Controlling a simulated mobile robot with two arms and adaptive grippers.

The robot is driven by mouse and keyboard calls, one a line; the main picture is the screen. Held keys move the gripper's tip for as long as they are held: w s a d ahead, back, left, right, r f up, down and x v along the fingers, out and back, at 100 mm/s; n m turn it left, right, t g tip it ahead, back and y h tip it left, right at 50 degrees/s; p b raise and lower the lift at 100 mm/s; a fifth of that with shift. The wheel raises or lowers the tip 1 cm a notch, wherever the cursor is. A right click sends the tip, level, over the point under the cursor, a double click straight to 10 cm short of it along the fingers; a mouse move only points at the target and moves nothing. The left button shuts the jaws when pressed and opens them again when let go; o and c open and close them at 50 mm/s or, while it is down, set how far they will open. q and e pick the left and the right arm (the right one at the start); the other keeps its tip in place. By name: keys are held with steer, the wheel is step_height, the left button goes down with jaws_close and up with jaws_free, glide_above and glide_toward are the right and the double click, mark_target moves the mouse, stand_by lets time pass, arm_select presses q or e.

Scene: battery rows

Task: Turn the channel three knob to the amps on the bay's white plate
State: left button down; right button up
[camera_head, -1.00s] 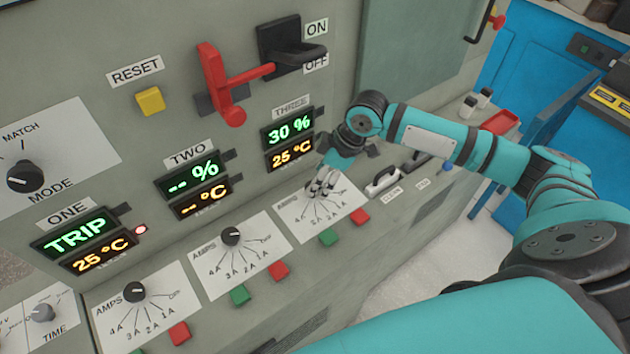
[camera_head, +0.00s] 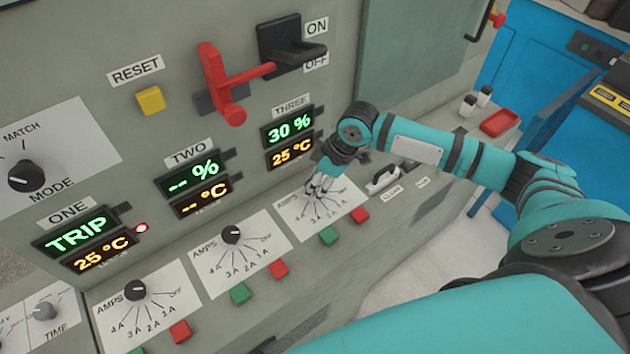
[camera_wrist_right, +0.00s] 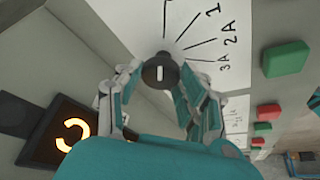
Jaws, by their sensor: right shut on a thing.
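My right gripper (camera_head: 318,186) is at the channel three dial plate (camera_head: 340,208), under the THREE displays. In the head view it covers the knob. In the right wrist view the black channel three knob (camera_wrist_right: 160,73) sits between the fingers of my right gripper (camera_wrist_right: 158,85), which is shut on it. The knob's white mark runs up and down there, roughly in line with a printed line above it whose label is out of view. The 1, 2A and 3A marks lie to its upper right and right. I cannot identify the bay's white plate. My left gripper is out of view.
Channel two's knob (camera_head: 231,234) and channel one's knob (camera_head: 134,290) are to the left. Red (camera_head: 359,214) and green (camera_head: 328,235) buttons lie just below the channel three dial. A red lever (camera_head: 222,85) and a black switch handle (camera_head: 300,53) stick out above.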

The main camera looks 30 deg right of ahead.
steer(key=shift+r+m+p, duration=0.2)
steer(key=shift+m+p, duration=0.2)
steer(key=shift+p, duration=0.4)
steer(key=m+h+p, duration=0.1)
steer(key=m+p, duration=0.2)
steer(key=p, duration=0.2)
steer(key=shift+s+a+r+t, duration=0.1)
steer(key=shift+a+t, duration=0.05)
steer(key=shift+t, duration=0.25)
steer(key=shift+f+m+t+h+p, duration=0.2)
steer(key=shift+m+t+h+p, duration=0.15)
steer(key=shift+m+p, duration=0.85)
steer(key=o, duration=1.1)
steer(key=shift+o, duration=0.2)
steer(key=v, duration=1.2)
